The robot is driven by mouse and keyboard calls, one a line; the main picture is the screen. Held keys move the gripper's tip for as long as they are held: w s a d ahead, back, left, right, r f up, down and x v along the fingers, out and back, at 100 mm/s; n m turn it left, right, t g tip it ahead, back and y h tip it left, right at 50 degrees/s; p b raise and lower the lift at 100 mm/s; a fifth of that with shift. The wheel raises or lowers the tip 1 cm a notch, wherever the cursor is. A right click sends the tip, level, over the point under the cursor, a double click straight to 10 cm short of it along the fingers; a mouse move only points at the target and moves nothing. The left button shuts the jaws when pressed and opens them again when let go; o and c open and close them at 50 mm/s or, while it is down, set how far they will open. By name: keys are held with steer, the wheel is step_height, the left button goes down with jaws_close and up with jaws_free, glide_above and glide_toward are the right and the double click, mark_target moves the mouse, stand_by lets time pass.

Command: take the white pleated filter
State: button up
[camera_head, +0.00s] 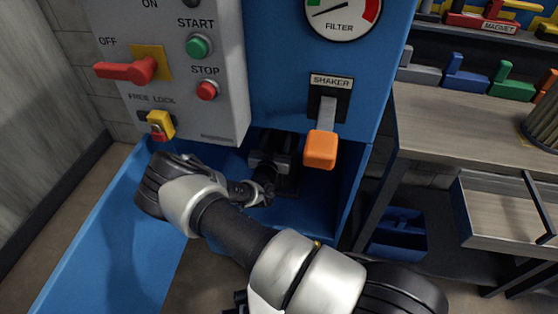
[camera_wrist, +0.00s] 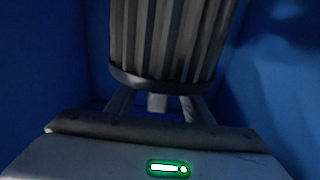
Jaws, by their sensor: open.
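A pleated filter (camera_wrist: 170,42) stands in the blue cabinet in the wrist view, looking grey-brown in the shade, with a dark band at its lower end. My gripper (camera_wrist: 158,102) is open just below and in front of it, its fingers reaching toward the band; contact cannot be told. In the head view my gripper (camera_head: 275,165) is inside the cabinet's lower opening, and that filter is hidden. Another pleated filter (camera_head: 545,115), beige, stands on the bench at the right edge, partly cut off. Which of the two is the white one cannot be told from their colour here.
The blue cabinet (camera_head: 320,75) carries a gauge and an orange shaker handle (camera_head: 321,149) above the opening. A grey control box (camera_head: 170,70) hangs at the left. The open blue door (camera_head: 110,235) is below it. The bench (camera_head: 440,125) has an open drawer (camera_head: 500,215).

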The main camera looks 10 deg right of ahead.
steer(key=shift+w+d, duration=0.25)
steer(key=shift+w, duration=0.3)
jaws_close()
steer(key=shift+r, duration=0.15)
steer(key=shift+r, duration=0.1)
